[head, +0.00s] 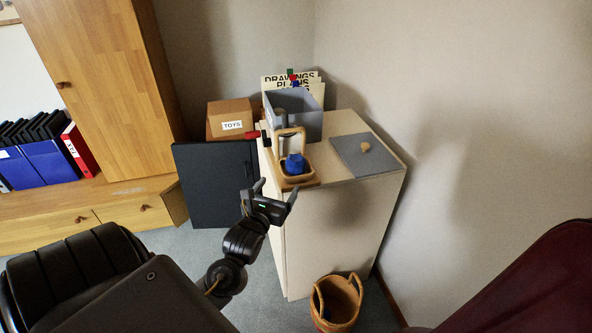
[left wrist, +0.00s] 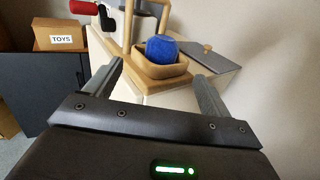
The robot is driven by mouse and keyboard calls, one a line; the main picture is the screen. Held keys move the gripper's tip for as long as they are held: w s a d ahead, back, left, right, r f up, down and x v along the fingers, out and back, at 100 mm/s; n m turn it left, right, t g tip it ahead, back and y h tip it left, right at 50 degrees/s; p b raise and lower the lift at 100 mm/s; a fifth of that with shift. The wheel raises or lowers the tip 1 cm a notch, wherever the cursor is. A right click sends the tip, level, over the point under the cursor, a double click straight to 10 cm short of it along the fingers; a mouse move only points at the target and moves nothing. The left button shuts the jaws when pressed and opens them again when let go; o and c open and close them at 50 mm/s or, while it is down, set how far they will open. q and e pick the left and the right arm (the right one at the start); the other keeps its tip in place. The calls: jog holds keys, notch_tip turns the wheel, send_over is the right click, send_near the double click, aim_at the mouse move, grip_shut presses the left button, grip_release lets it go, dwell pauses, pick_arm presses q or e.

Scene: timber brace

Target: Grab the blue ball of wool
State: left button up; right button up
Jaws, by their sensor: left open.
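The blue ball of wool (head: 295,163) sits in a small wooden tray (head: 284,177) at the near left corner of the cream cabinet top. In the left wrist view the ball (left wrist: 161,48) rests in the wooden tray (left wrist: 158,71), with a wooden upright frame beside it. My left gripper (head: 273,188) is open and empty, just in front of the tray and apart from the ball. In the left wrist view its two fingers (left wrist: 157,80) stand wide apart, with the ball beyond them. My right gripper is not in view.
A grey box (head: 310,125) with papers behind it stands at the back of the cabinet (head: 330,228). A grey panel with a wooden knob (head: 366,147) lies at the right. A red-handled thing (left wrist: 84,7) is left of the frame. A wicker basket (head: 337,305) stands on the floor.

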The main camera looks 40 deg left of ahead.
aim_at(292, 168)
pick_arm(q)
jog(key=x, duration=0.5)
jog(key=shift+w, duration=0.25)
jog(key=shift+w+a+r, duration=0.15)
jog(key=shift+w, duration=0.15)
jog(key=x, duration=0.4)
jog(key=shift+w, duration=0.4)
jog(key=shift+c, duration=0.6)
jog(key=c, duration=1)
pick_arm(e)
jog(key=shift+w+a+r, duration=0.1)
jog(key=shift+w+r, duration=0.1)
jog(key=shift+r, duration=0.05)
